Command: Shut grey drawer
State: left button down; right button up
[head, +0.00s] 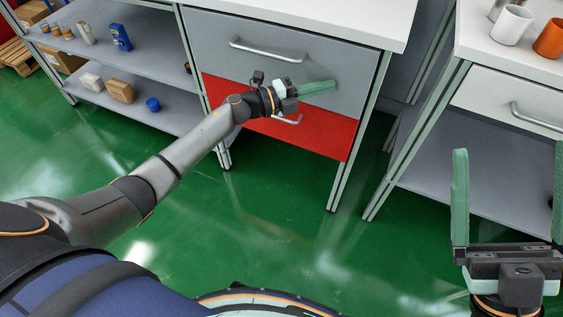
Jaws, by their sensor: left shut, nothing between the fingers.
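The grey drawer (215,35) is the upper drawer under the white worktop, with a silver bar handle (268,52). Its front looks about flush with the cabinet frame; I cannot tell whether a small gap remains. My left gripper (334,86) is shut and empty, its green fingers in front of the lower right part of the grey front. I cannot tell whether the fingertips touch it. My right gripper (510,152) is open and empty at the lower right, far from the drawer, its right finger partly cut off by the picture edge.
A red drawer (330,136) sits directly below, its handle partly behind my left gripper. Open shelves (150,58) with small items stand left. Another bench with a white drawer (490,97) and cups stands right. The green floor in front is clear.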

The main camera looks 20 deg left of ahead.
pick_arm(q)
jog(key=shift+w+r, duration=0.15)
jog(key=shift+w, duration=0.55)
jog(key=shift+r, duration=0.1)
